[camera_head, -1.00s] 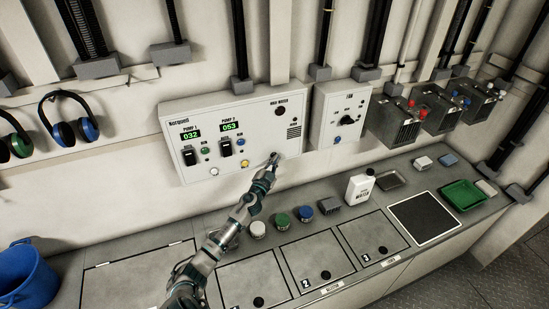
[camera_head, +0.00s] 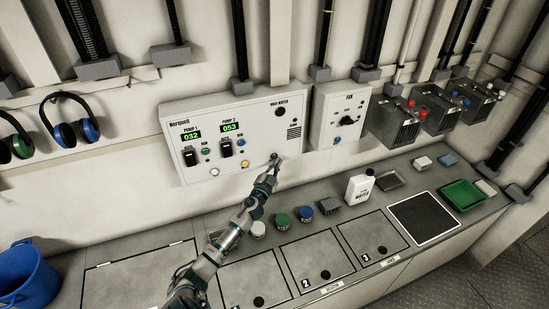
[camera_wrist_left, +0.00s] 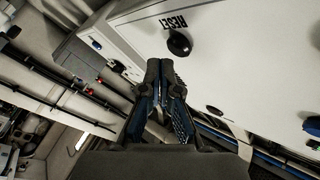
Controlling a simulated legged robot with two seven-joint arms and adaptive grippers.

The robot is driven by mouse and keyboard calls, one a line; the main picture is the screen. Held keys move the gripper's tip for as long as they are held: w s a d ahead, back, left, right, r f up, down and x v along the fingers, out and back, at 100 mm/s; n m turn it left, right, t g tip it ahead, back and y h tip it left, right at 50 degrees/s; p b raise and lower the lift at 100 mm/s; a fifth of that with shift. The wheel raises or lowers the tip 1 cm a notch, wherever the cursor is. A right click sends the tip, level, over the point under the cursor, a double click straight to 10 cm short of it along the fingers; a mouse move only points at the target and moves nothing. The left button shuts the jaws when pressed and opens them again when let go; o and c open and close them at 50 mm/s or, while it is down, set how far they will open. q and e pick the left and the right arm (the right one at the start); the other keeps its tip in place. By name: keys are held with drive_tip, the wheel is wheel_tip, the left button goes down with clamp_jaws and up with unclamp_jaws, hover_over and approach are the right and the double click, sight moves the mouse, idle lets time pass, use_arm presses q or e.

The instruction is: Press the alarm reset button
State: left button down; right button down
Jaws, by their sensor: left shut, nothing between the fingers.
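The alarm reset button is a round black button (camera_wrist_left: 179,42) under the label RESET on a white panel in the left wrist view. In the head view that panel is the pump control box (camera_head: 215,107), and the button's spot is at its lower right, by my gripper tip. My left gripper (camera_head: 273,166) is shut and empty, close to the panel's lower right. In the left wrist view its closed fingertips (camera_wrist_left: 160,65) are below and left of the button in the picture. I cannot tell the exact gap. My right gripper is not in view.
A fan box (camera_head: 340,117) hangs right of the panel. Below is a grey counter (camera_head: 130,285) with a white bottle (camera_head: 359,189), a green tray (camera_head: 462,195) and several small round items. A blue bucket (camera_head: 25,275) stands at the left.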

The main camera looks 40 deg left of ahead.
use_arm(q)
drive_tip(key=shift+d, duration=0.1)
drive_tip(key=shift+s+d+p, duration=0.25)
drive_tip(key=shift+s+d, duration=0.15)
drive_tip(key=shift+d, duration=0.3)
drive_tip(key=shift+s+d+p, duration=0.25)
drive_tip(key=shift+s+d, duration=0.1)
drive_tip(key=shift+d, duration=0.4)
drive_tip(key=shift+s+d+p, duration=0.25)
drive_tip(key=shift+s+d, duration=0.15)
drive_tip(key=shift+d, duration=0.3)
